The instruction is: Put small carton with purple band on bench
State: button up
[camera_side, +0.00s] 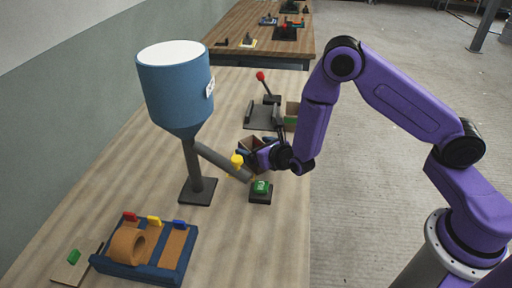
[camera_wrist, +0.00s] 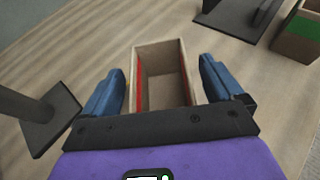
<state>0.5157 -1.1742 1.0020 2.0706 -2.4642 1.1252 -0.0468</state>
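A small open-topped carton (camera_wrist: 163,75) stands between my gripper's fingers in the wrist view. Its walls are tan, with red showing along the sides; I see no purple band on it. In the side view the carton (camera_side: 252,141) shows just beyond the fingers, partly hidden. My gripper (camera_wrist: 160,92) has its two blue fingers spread on either side of the carton, with narrow gaps visible. In the side view my gripper (camera_side: 258,153) is low over the bench (camera_side: 240,240). A second carton with a green band (camera_wrist: 298,32) stands to the right, also in the side view (camera_side: 291,116).
A blue hopper (camera_side: 176,90) on a post stands left of my gripper, its spout with a yellow valve (camera_side: 237,161) close by. A green button box (camera_side: 260,190) is in front. A grey plate (camera_side: 262,117) with a red-knobbed lever (camera_side: 262,77) lies behind. A tape dispenser (camera_side: 145,250) is front left.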

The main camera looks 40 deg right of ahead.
jog(key=shift+r, duration=0.15)
jog(key=shift+s+r, duration=0.1)
jog(key=shift+s, duration=0.15)
jog(key=v, duration=1.1)
jog(key=s+d+r+m+g+h, duration=0.6)
jog(key=s+d+r+m+h, duration=0.25)
jog(key=d+m, duration=0.45)
jog(key=s+a+m+g+y, duration=0.1)
jog(key=s+m+g+y, duration=0.2)
jog(key=s+m, duration=0.3)
jog(key=s, duration=0.2)
jog(key=shift+s+r+g, duration=0.2)
jog(key=shift+s+g, duration=0.05)
jog(key=shift+g, duration=0.05)
jog(key=s+a+m+g+y, duration=0.1)
jog(key=s+y, duration=0.1)
jog(key=s, duration=0.1)
jog(key=s+a+r+m+g+y, duration=0.1)
jog(key=s+a+m+y, duration=0.1)
jog(key=s, duration=0.1)
jog(key=s+a+r+m+g+y, duration=0.1)
jog(key=s+a+y, duration=0.1)
jog(key=s, duration=0.2)
jog(key=shift+a+r+g, duration=0.2)
jog(key=shift+g, duration=0.2)
